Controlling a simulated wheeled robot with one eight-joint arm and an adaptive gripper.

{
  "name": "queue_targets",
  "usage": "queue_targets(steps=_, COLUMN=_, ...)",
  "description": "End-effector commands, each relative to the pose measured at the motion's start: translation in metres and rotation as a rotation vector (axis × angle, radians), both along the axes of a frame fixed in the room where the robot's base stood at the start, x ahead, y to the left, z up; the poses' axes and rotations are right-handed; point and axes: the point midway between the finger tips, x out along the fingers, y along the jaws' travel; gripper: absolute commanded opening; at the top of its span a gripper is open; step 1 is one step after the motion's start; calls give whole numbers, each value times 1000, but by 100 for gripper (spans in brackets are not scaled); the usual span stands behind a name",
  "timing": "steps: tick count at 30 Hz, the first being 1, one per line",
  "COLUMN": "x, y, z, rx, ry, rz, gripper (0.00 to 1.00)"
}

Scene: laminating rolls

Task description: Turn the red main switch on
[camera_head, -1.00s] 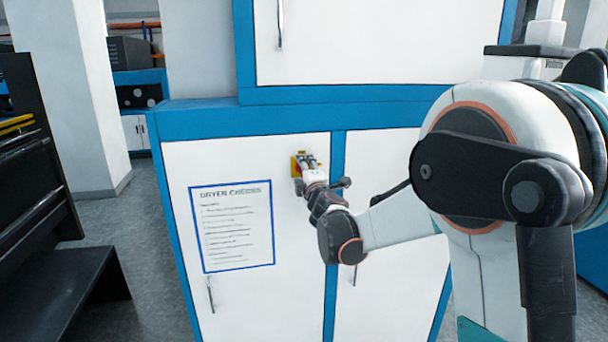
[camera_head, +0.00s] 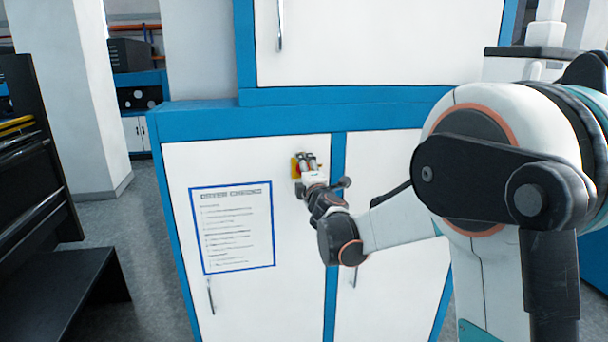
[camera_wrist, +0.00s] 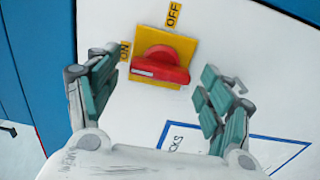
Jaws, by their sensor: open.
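The red main switch (camera_wrist: 160,68) is a rotary knob on a yellow square plate (camera_wrist: 185,48). In the wrist view an ON label (camera_wrist: 124,50) is at the plate's left and an OFF label (camera_wrist: 174,14) at its top. The knob's white-marked grip lies roughly across the picture, its marked end towards the left, on the ON side. In the head view my gripper (camera_head: 308,163) partly hides the yellow plate (camera_head: 294,168).
The switch is on a white cabinet door (camera_head: 250,160) in a blue frame. A blue-bordered notice (camera_head: 235,227) is on that door, lower left of the switch. Door handles (camera_head: 211,295) stick out below. A black rack (camera_head: 40,170) stands at the left, with grey floor between.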

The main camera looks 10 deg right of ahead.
Motion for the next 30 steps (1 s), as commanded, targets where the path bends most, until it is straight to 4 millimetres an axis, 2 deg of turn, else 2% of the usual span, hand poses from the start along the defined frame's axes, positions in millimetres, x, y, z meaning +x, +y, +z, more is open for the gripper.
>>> queue_targets(steps=5, x=-1, y=0, z=0, rx=1, ry=0, rz=0, gripper=73)
queue_targets(steps=8, x=-9, y=0, z=1, rx=1, ry=0, rz=0, gripper=73)
queue_targets(steps=11, x=-24, y=0, z=0, rx=2, ry=0, rz=0, gripper=73)
queue_targets(steps=21, x=-92, y=0, z=0, rx=0, ry=0, rz=0, gripper=73)
queue_targets(steps=25, x=-109, y=0, z=0, rx=0, ry=0, rz=0, gripper=73)
queue_targets(steps=30, x=-119, y=0, z=0, rx=0, ry=1, rz=0, gripper=73)
